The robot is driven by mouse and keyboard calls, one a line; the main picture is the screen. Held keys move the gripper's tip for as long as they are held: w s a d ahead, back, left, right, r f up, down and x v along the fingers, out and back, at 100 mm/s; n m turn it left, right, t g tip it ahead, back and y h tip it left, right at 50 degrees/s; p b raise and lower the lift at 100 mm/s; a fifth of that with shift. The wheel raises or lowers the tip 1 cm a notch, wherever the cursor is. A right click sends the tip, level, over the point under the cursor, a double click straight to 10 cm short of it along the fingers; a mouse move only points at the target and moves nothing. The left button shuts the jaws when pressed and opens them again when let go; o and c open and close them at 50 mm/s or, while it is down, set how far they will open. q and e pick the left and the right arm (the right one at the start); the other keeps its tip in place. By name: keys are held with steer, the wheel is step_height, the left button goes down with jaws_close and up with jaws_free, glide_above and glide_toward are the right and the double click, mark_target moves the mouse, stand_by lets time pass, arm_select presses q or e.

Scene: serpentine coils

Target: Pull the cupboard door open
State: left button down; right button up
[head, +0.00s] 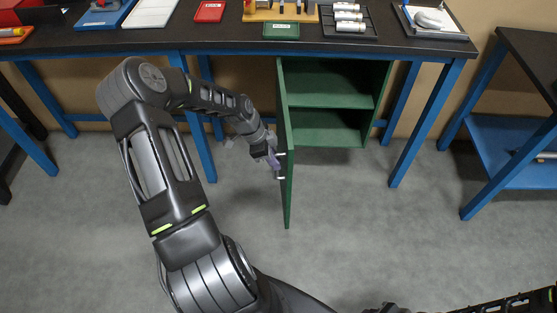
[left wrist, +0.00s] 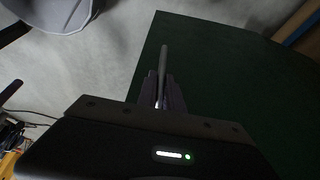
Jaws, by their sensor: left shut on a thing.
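A green cupboard (head: 330,118) stands under the black-topped table. Its door (head: 288,190) stands wide open, swung out toward me, so the shelves inside show and look empty. My left gripper (head: 278,165) is at the outer face of the door, shut on the door's handle (head: 281,178). In the left wrist view the fingers (left wrist: 160,92) close around the grey bar of the handle (left wrist: 163,60), with the dark green door (left wrist: 220,85) behind it. My right gripper is not in view; only part of my right arm shows at the bottom right of the head view.
The table (head: 230,35) above has blue legs and carries trays, a red box (head: 209,11), a green box (head: 281,31) and white cylinders (head: 349,17). A second blue-legged table (head: 530,55) stands at the right. The grey floor (head: 370,220) before the cupboard is clear.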

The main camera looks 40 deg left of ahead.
arm_select(q)
steer(key=shift+s, duration=0.1)
steer(key=c, duration=1.5)
jaws_free()
steer(key=v, duration=0.7)
steer(key=shift+a+r+b, duration=0.15)
steer(key=shift+r+b, duration=0.25)
